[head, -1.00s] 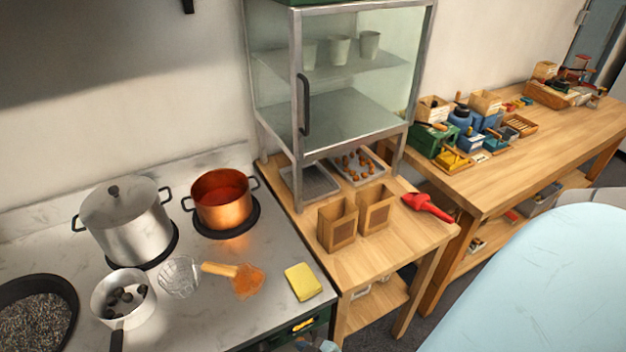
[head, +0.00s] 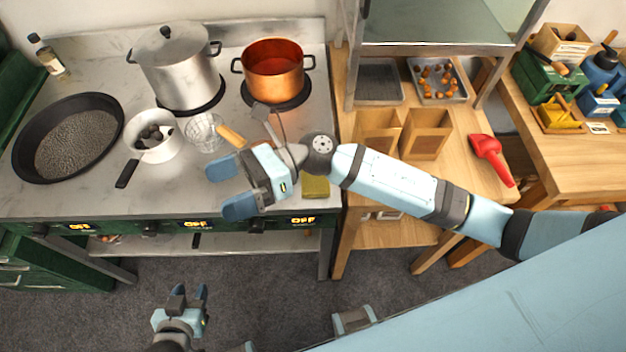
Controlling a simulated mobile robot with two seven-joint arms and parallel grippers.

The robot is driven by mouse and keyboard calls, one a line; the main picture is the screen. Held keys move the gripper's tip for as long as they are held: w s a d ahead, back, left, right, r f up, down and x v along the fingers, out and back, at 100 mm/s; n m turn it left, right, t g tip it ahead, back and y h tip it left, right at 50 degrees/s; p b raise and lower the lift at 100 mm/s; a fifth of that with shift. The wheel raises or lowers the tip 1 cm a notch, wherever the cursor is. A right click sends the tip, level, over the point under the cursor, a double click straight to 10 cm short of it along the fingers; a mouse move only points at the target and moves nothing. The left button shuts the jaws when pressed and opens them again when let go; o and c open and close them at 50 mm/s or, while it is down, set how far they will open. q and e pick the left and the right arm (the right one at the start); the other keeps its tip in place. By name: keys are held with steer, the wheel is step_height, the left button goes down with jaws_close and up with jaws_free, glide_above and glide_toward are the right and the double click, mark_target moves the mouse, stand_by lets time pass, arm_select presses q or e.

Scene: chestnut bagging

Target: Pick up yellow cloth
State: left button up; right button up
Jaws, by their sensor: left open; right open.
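The yellow cloth (head: 316,188) lies at the right front of the steel stovetop, below my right forearm and wrist. Its upper part is partly hidden by the arm. My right gripper (head: 226,188) reaches in from the right over the stove. It is open and empty, its fingers pointing left, to the left of the cloth and apart from it. My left gripper (head: 190,291) is low in the view, over the grey floor in front of the stove. It is open and empty, well apart from the cloth.
On the stove are a black pan (head: 117,118), a small pot (head: 172,146), a steel pot (head: 178,75), a copper pot (head: 290,68), a glass bowl (head: 204,132) and a wooden-handled tool (head: 231,135).

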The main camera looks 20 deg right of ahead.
steer(key=d+f+n+g+h+b, duration=0.1)
steer(key=d+f+n+g+h, duration=0.15)
steer(key=f+n+h, duration=0.55)
steer(key=n+t+h+b, duration=0.1)
steer(key=n+t+h, duration=0.5)
steer(key=n+h, duration=0.4)
glide_above(312, 186)
steer(key=w+d, duration=0.1)
steer(key=w, duration=0.2)
steer(key=f+m, duration=0.1)
steer(key=shift+g+h, duration=0.25)
steer(key=shift+h, duration=0.05)
steer(key=f, duration=0.7)
steer(key=shift+s+d+p, duration=0.1)
steer(key=shift+d+p, duration=0.2)
steer(key=shift+p, duration=0.1)
steer(key=shift+s+f+p, duration=0.1)
steer(key=shift+f+p, duration=0.7)
steer(key=shift+f, duration=2.4)
arm_select(q)
steer(key=shift+d, duration=0.3)
arm_select(e)
steer(key=shift+c, duration=0.2)
steer(key=c, duration=0.9)
